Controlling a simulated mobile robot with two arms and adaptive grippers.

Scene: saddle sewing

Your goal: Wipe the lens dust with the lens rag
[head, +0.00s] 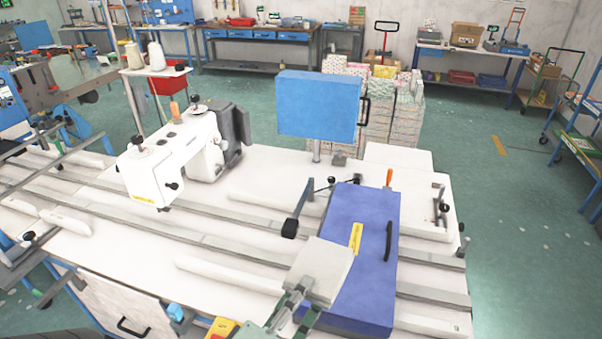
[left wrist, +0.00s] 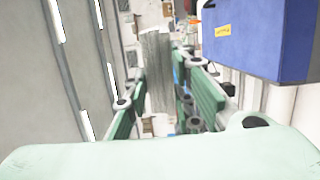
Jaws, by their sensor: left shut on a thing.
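A flat pale grey square, which looks like the lens rag (head: 322,268), shows in the head view at the bottom centre. My left gripper (head: 297,303), grey-green, comes up from below and is shut on its lower edge. In the left wrist view the rag (left wrist: 156,75) stands as a grey strip between the green fingers. The rag overlaps the left side of a blue-purple box (head: 362,255) in the head view; I cannot tell if they touch. I cannot pick out the lens or its dust. My right gripper is out of view.
The white table (head: 120,245) carries long grey rails and a white sewing machine (head: 180,155) at left. A blue panel (head: 318,104) stands behind the box. A thin jointed arm with a black end (head: 290,228) is just left of the box. Open floor lies right of the table.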

